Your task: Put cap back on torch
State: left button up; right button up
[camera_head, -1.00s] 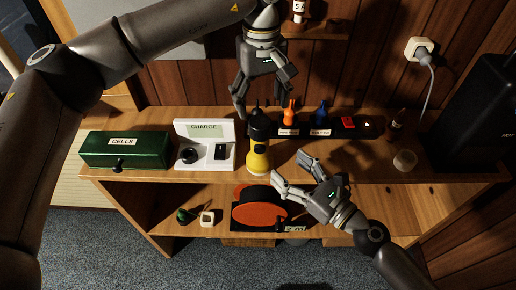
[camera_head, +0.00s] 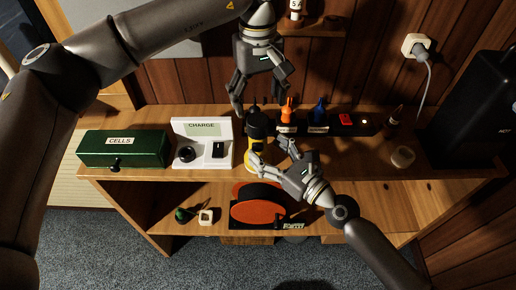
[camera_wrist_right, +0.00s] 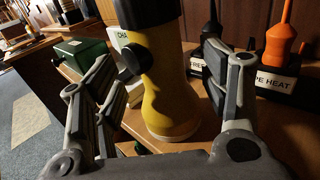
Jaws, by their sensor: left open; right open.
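The torch (camera_head: 257,124) stands upright on the bench, with a yellow body and a black upper part. In the right wrist view the yellow body (camera_wrist_right: 170,95) stands between my right fingers, with a dark round knob on its side. My right gripper (camera_head: 267,160) is open around the torch's lower body; I cannot tell whether it touches. My left gripper (camera_head: 262,98) is open and empty, above and behind the torch. I cannot tell for certain which piece is the cap; a small round pale piece (camera_head: 402,156) lies on the bench at the right.
A green CELLS box (camera_head: 124,149) and a white CHARGE stand (camera_head: 190,158) are left of the torch. Behind right is a dark rack (camera_head: 350,130) with orange and blue-topped tools. A black case (camera_head: 475,120) stands far right. A lower shelf holds an orange-red disc (camera_head: 258,211).

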aim_at(264, 148)
jog(key=shift+x, duration=2)
grip_shut()
pick_arm(q)
jog(key=n, duration=1)
jog(key=shift+n, duration=0.4)
jog(key=n, duration=0.5)
jog(key=shift+n, duration=0.4)
jog(key=n, duration=0.5)
jog(key=shift+n, duration=0.4)
jog(key=shift+f, duration=0.1)
